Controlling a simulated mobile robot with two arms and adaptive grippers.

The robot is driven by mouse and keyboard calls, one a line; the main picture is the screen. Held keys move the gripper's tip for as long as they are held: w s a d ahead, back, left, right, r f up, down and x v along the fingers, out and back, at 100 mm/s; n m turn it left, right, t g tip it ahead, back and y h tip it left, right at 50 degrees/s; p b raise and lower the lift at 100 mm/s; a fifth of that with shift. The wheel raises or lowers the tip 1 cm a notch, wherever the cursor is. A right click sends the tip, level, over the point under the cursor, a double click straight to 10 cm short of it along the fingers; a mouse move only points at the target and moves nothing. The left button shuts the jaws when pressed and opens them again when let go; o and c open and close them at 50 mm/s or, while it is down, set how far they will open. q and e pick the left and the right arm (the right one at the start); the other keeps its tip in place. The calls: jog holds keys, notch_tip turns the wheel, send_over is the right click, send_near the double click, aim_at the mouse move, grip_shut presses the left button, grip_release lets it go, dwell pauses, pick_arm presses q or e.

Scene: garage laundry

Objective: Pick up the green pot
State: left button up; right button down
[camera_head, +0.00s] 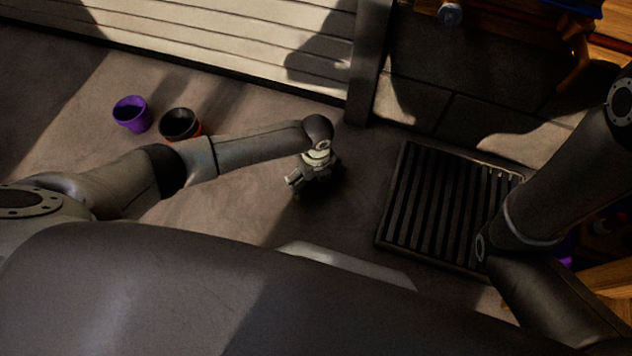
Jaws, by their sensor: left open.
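I see no green pot in the head view. A purple pot (131,114) stands on the floor at the upper left. Beside it is a dark pot with an orange-red side (180,125), partly hidden by my left arm. My left gripper (296,187) is open, near the middle of the view, low over the floor and to the right of both pots. I see nothing between its fingers, though it is dark and small. My right arm comes in from the right, and its gripper is out of view.
A dark slatted grate (452,207) lies on the floor right of my left gripper. A pale slatted door (230,40) and a dark post (369,60) bound the back. Wooden furniture (570,60) stands at the upper right. The floor (240,205) around the gripper looks clear.

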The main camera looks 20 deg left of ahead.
pick_arm(q)
jog(key=c, duration=0.8)
jog(key=shift+s, duration=0.1)
jog(key=shift+r, duration=0.1)
